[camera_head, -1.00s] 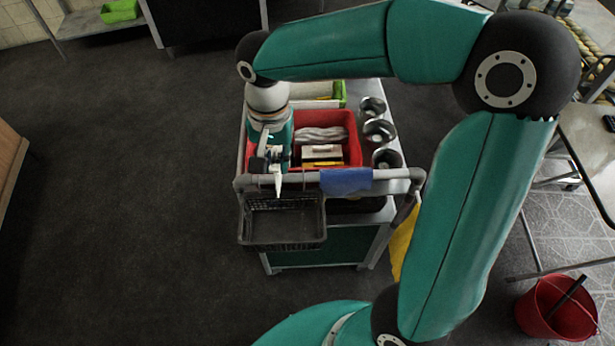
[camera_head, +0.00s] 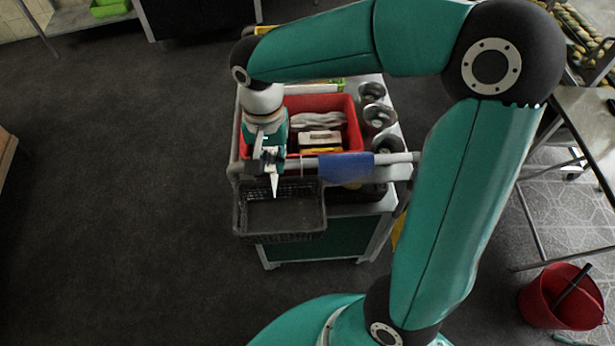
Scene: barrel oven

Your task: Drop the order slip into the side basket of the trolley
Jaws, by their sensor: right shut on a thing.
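The trolley (camera_head: 310,236) stands in the middle of the head view. Its side basket (camera_head: 283,236), a dark open mesh tray, hangs on the near side below the handle rail. My right gripper (camera_head: 272,168) points down above the basket's far edge, left of centre. It is shut on a small white pointed piece, which I take to be the order slip (camera_head: 274,186). The slip's lower end overlaps the basket opening in the picture; its height above the basket floor is unclear. The basket looks empty. My left gripper is out of view.
A blue cloth (camera_head: 346,166) hangs on the rail right of the gripper. A red crate (camera_head: 349,117) with gloves and boxes sits on the trolley, beside several metal bowls (camera_head: 380,117). A red bucket (camera_head: 537,301) stands at the lower right. Floor left of the trolley is clear.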

